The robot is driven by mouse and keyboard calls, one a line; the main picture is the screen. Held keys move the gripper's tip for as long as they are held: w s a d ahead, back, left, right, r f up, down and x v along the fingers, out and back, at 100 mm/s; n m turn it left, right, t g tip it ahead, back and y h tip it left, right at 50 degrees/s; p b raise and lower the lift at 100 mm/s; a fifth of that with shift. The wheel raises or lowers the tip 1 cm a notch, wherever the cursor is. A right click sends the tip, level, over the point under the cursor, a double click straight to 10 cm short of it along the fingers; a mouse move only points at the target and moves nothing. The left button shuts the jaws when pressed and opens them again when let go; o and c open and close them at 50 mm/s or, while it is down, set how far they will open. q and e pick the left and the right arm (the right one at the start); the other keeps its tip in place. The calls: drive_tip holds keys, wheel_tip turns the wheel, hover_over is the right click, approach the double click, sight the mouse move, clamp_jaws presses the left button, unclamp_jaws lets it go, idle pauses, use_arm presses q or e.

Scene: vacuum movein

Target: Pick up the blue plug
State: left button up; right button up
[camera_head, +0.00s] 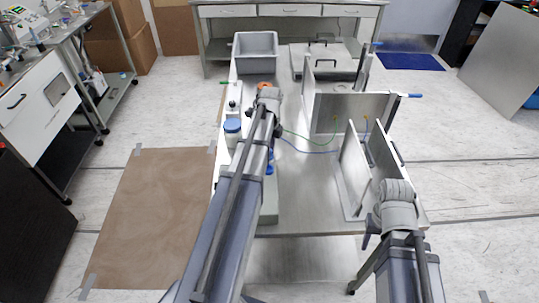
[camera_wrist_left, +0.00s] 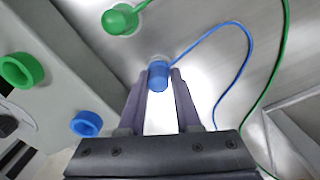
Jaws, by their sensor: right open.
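In the left wrist view the blue plug (camera_wrist_left: 158,77), with a thin blue cable, is between the two fingertips of my left gripper (camera_wrist_left: 160,84). The fingers flank it closely; I cannot tell whether both touch it. In the head view my left gripper (camera_head: 268,98) is above the left part of the metal table (camera_head: 300,190); its fingers and the plug are hidden by my arm. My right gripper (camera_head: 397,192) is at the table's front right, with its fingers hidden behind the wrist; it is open.
A green plug (camera_wrist_left: 121,19) with a green cable lies near the blue one. A green ring (camera_wrist_left: 22,70) and a blue ring (camera_wrist_left: 87,124) are on a pale block at left. Metal panels (camera_head: 345,112) stand on the table's right, and a grey bin (camera_head: 256,65) is at the back.

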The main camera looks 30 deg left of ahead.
use_arm(q)
clamp_jaws()
